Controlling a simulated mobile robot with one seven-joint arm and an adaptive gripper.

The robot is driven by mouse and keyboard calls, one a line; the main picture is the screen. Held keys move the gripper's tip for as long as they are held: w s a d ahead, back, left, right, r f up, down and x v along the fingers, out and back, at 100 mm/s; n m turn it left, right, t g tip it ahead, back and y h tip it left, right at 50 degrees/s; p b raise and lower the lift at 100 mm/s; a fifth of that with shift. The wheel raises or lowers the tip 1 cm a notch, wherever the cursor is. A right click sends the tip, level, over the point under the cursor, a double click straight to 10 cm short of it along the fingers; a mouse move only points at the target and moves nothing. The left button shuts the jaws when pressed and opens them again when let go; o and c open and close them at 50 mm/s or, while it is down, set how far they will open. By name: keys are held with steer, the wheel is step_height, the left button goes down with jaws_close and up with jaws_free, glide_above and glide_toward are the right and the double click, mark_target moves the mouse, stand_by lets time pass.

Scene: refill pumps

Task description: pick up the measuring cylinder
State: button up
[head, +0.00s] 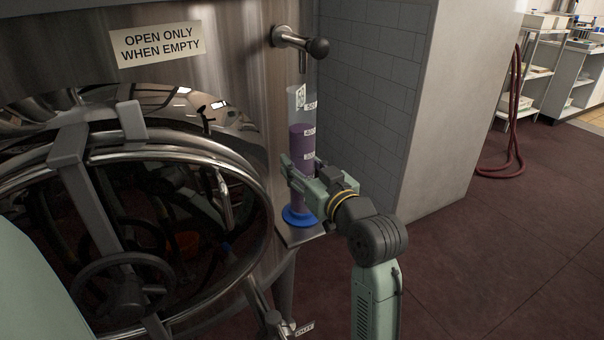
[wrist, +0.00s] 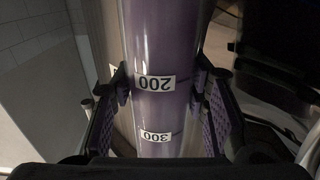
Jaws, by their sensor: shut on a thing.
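The measuring cylinder (head: 302,140) is a tall clear tube with purple liquid, white number labels and a blue round base (head: 299,216). It stands upright at a small metal shelf (head: 300,236) on the side of the steel tank, below a tap (head: 300,43). I cannot tell whether its base touches the shelf. My gripper (head: 302,176) is shut around the tube's lower middle part, from the right side. In the wrist view the tube (wrist: 163,105) runs between both finger pads, with labels 200 and 300 showing upside down. The fingers hide part of the tube.
The steel tank (head: 235,50) fills the left, with a round hatch ring (head: 262,200) and a sign (head: 157,44) reading "OPEN ONLY WHEN EMPTY". A tiled wall corner (head: 420,110) stands close on the right. A red hose (head: 515,120) hangs farther back. The floor at right is clear.

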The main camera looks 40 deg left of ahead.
jaws_close()
steer(key=shift+r, duration=0.15)
